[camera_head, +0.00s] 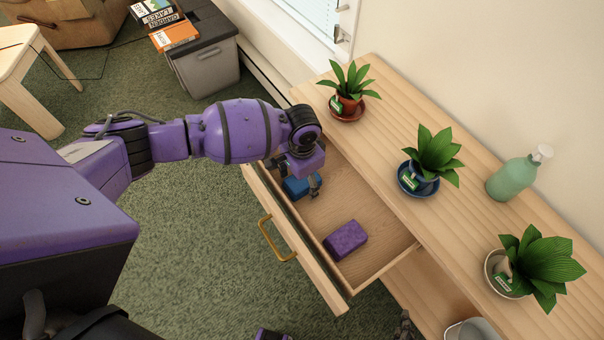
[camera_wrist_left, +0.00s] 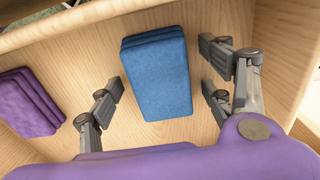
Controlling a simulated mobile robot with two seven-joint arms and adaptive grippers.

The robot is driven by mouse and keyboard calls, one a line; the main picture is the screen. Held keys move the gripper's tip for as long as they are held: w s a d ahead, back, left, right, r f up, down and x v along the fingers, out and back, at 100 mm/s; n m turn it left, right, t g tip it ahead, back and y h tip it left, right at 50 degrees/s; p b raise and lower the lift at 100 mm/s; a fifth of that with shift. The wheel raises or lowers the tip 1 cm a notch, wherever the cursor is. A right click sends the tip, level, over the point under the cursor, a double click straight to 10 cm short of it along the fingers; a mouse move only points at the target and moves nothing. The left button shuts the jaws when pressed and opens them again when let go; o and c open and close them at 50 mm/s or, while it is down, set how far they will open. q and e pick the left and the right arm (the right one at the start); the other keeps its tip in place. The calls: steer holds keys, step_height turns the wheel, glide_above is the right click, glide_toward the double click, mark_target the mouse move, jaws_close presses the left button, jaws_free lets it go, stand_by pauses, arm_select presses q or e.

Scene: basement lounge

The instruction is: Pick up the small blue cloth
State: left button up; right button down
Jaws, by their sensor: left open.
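The small blue cloth (camera_head: 293,187) lies folded on the floor of an open drawer (camera_head: 378,245), at its far left end. In the left wrist view the blue cloth (camera_wrist_left: 157,75) is fully seen, with several folded layers. My left gripper (camera_head: 309,185) is lowered into the drawer over it and partly hides it in the head view. In the left wrist view this gripper (camera_wrist_left: 163,86) is open, with fingers on both sides of the cloth and apart from it. Part of my right gripper (camera_head: 403,325) shows at the bottom edge of the head view; its opening is unclear.
A folded purple cloth (camera_head: 346,239) lies in the same drawer; it also shows in the left wrist view (camera_wrist_left: 27,104). The wooden cabinet top (camera_head: 385,128) carries three potted plants and a green pump bottle (camera_head: 515,178). A brass handle (camera_head: 277,240) is on the drawer front.

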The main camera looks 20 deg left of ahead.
arm_select(q)
steer(key=c, duration=1.2)
step_height(320, 180, up, 10)
steer(key=shift+r+p, duration=0.1)
steer(key=shift+p, duration=0.45)
